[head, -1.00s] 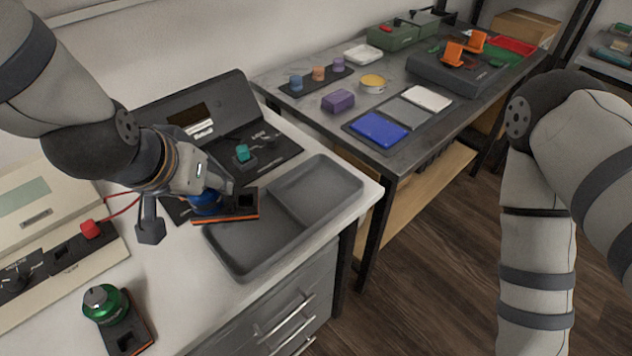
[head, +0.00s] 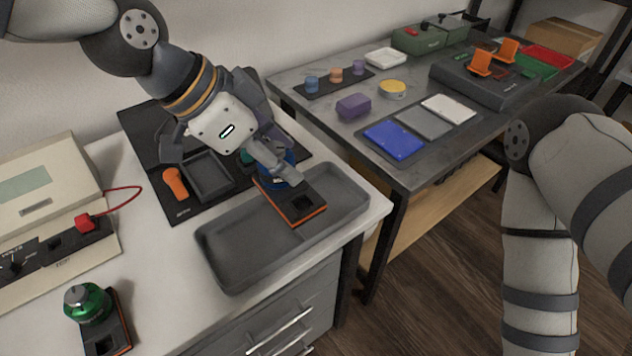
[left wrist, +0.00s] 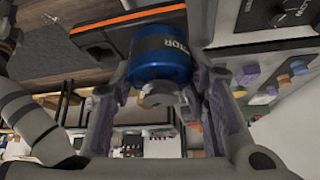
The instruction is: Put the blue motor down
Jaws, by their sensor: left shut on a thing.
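The blue motor (left wrist: 160,55) fills the gap between the fingers of my left gripper (left wrist: 160,90) in the left wrist view. In the head view the left gripper (head: 232,165) hides most of the motor (head: 277,175). The motor sits on a black base with an orange edge (head: 293,205). That base shows over the divider of the grey two-compartment tray (head: 225,240); whether it touches the tray I cannot tell. My left gripper is shut on the motor. My right arm stands at the right, its gripper out of view.
A green motor (head: 90,305) on a similar base stands at the front left. A cream instrument (head: 45,190) with a red plug (head: 84,222) is at the left. A black mat with an orange-handled piece (head: 175,182) lies behind the tray. The tray's left compartment is empty.

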